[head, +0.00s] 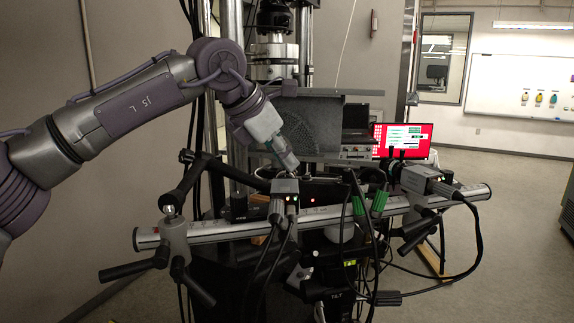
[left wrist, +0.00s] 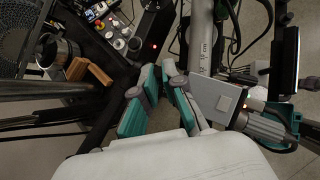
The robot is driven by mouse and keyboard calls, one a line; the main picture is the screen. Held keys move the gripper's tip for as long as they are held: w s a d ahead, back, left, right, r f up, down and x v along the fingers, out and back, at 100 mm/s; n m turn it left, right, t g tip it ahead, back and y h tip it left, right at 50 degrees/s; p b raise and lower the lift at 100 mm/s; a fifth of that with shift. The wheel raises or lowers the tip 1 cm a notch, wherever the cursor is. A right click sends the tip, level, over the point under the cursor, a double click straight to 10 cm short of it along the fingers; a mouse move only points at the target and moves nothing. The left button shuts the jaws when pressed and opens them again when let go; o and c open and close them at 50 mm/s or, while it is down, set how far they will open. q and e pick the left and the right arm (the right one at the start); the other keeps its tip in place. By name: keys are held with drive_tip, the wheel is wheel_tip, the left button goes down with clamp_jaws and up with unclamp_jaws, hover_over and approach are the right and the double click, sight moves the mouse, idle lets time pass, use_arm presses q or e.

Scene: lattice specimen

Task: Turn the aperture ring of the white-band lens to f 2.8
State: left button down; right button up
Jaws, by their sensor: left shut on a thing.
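My left gripper (head: 291,166) reaches down just behind the small grey camera box (head: 285,187) on the rail. In the left wrist view its two teal-padded fingers (left wrist: 160,75) are drawn close together, beside the same grey camera box (left wrist: 214,98). The gripper is shut on the lens at the front of this camera. The lens is mostly hidden by the fingers and the box. I cannot make out its white band, the aperture ring or any f-number. A second camera (head: 427,181) sits farther right on the rail, its dark lens pointing left. My right gripper is not in view.
The silver rail (head: 215,230) runs across the front, with black-handled clamps and hanging cables. A perforated specimen panel (head: 315,124) stands behind the cameras. A monitor with a red screen (head: 383,139) is at the right. Floor at the right is open.

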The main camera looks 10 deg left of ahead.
use_arm(q)
drive_tip(key=h+b, duration=0.1)
drive_tip(key=b, duration=0.1)
drive_tip(key=a+f+h+b, duration=0.1)
drive_tip(key=b, duration=0.2)
drive_tip(key=shift+s+a+n+t, duration=0.15)
drive_tip(key=shift+n+t, duration=0.15)
drive_tip(key=shift+t, duration=0.1)
drive_tip(key=shift+a+r+h+b, duration=0.15)
drive_tip(key=shift+r+h+b, duration=0.1)
drive_tip(key=shift+h+b, duration=0.25)
drive_tip(key=shift+r, duration=0.15)
